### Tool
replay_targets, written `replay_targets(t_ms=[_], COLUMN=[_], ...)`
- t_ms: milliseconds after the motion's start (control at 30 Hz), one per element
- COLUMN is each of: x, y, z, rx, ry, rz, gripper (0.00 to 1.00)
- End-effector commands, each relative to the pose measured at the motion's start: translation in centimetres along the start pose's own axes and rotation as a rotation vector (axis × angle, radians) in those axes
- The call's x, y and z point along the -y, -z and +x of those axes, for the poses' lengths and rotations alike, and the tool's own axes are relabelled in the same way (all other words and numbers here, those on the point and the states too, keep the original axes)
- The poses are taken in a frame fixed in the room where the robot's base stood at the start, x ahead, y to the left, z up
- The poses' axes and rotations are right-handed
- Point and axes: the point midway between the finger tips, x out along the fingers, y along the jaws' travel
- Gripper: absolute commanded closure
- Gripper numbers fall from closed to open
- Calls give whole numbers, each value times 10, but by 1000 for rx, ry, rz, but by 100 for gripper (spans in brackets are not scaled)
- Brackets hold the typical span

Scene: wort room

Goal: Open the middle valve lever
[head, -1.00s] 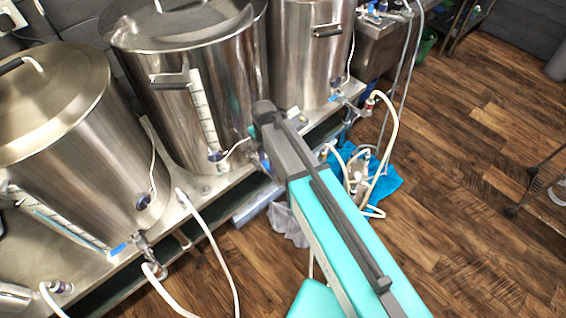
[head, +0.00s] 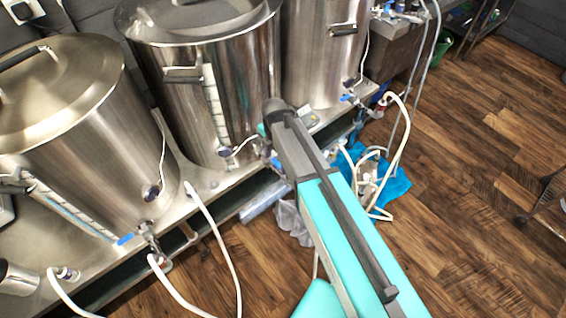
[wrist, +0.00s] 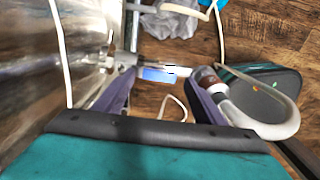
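The middle valve lever (wrist: 158,75) is a short blue handle on a metal valve in the wrist view. It lies between the two grey-purple fingers of my gripper (wrist: 158,86), with a gap visible on each side, so my gripper is open around it. The valve joins the steel kettle wall at left and a white hose fitting (wrist: 207,77) at right. In the head view my arm covers most of this valve, and only a bit of blue shows beside the arm (head: 276,163). My gripper's fingers are hidden there. The middle kettle (head: 235,95) stands behind the arm.
A left kettle (head: 90,150) with a blue lever (head: 125,239) and a right kettle (head: 310,55) with a blue lever (head: 347,97) flank the middle one. White hoses (head: 215,235) hang off the bench. A pump on a blue cloth (head: 396,185) lies on the floor. Open wooden floor is at right.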

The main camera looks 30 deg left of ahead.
Motion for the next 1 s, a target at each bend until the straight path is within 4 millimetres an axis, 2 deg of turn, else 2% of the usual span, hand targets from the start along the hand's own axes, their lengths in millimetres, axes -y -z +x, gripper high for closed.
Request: replay_targets(t_ms=[267,467,1000], x=[-1,-1,0], y=[-1,-1,1], z=[-2,-12,-75], rx=[2,2,2], ry=[-3,-4,-4], rz=[3,4,3], gripper=[36,36,36])
